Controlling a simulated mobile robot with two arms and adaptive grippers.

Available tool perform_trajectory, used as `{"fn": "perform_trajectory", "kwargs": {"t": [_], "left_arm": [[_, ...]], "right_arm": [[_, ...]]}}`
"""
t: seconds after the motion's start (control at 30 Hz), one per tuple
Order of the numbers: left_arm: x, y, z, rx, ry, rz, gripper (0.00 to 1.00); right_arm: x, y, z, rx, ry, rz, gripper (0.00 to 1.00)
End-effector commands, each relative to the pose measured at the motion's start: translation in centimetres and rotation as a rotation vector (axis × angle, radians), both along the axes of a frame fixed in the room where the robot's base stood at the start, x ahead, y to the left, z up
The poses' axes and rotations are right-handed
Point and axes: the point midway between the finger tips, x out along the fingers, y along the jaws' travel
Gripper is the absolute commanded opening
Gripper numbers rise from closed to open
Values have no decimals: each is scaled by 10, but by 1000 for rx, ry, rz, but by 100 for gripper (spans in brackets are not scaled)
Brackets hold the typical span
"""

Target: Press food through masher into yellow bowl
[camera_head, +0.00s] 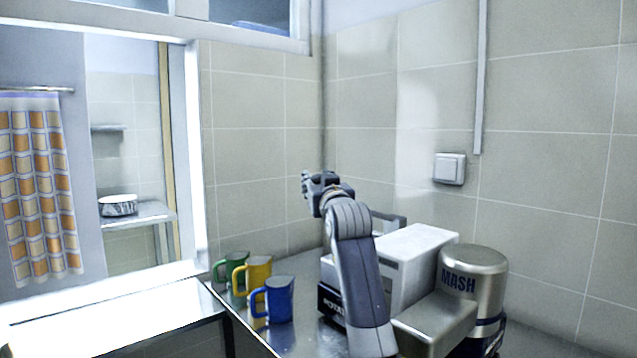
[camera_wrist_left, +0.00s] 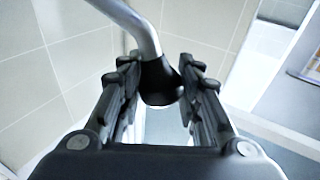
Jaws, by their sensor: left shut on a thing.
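A steel cylinder marked "MASH" (camera_head: 474,272) stands on the counter at the right in the head view. A white box-shaped machine (camera_head: 412,262) is beside it, partly hidden by my left arm. My left gripper (camera_head: 306,184) is raised above the counter. In the left wrist view, its fingers (camera_wrist_left: 160,95) are shut on the black end (camera_wrist_left: 160,82) of a bent metal rod (camera_wrist_left: 135,22). I cannot tell what the rod belongs to. No yellow bowl or food shows in either view. My right gripper is out of view.
A green mug (camera_head: 230,266), a yellow mug (camera_head: 258,276) and a blue mug (camera_head: 278,299) stand in a row along the counter's left edge. The tiled wall (camera_head: 430,90) closes off the back and right. A window opening is at the left.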

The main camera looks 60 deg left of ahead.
Motion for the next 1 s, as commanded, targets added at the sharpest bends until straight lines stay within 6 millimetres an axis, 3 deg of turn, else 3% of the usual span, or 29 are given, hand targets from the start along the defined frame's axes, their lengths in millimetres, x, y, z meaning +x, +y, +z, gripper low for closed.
{"fn": "perform_trajectory", "kwargs": {"t": [0.13, 0.17, 0.23, 0.67, 1.0], "left_arm": [[0, 0, 0, 0, 3, 1, 0], [0, 0, 0, 0, 3, 1, 39], [0, 0, 0, 0, 2, 1, 54], [-2, -6, -1, 0, 0, 0, 54], [-23, -62, -9, 0, -1, -2, 54]], "right_arm": [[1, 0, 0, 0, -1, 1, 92], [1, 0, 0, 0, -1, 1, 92], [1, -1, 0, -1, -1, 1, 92], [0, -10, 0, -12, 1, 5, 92], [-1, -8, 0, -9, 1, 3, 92]]}}
